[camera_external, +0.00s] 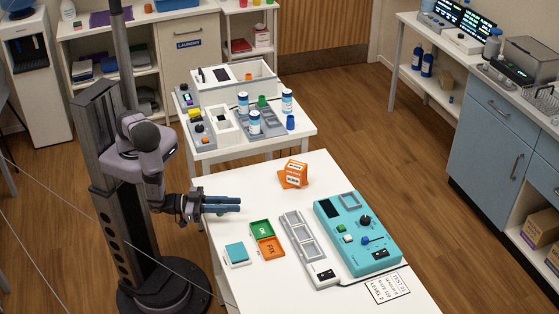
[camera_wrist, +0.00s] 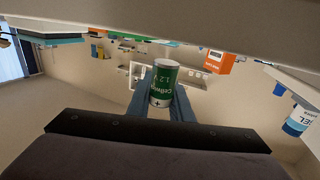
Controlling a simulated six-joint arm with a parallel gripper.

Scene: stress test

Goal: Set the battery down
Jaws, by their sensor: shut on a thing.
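The battery (camera_wrist: 163,84), a green and white cylinder with "1.2 V" and a plus sign on its label, is between the blue fingers of my gripper (camera_wrist: 161,92) in the wrist view. The jaws are shut on it. In the external view my gripper (camera_external: 238,204) reaches in from the left, level, over the left edge of the white table (camera_external: 335,185). The battery cannot be made out there. The gripper appears above the tabletop, apart from the things on it.
On the table are a teal tester (camera_external: 375,258), a grey slotted tray (camera_external: 301,235), a green OK tray (camera_external: 261,228), an orange FIX tray (camera_external: 270,249), a teal-topped pad (camera_external: 237,253) and orange boxes (camera_external: 293,174). A second table (camera_external: 305,131) with bottles stands behind.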

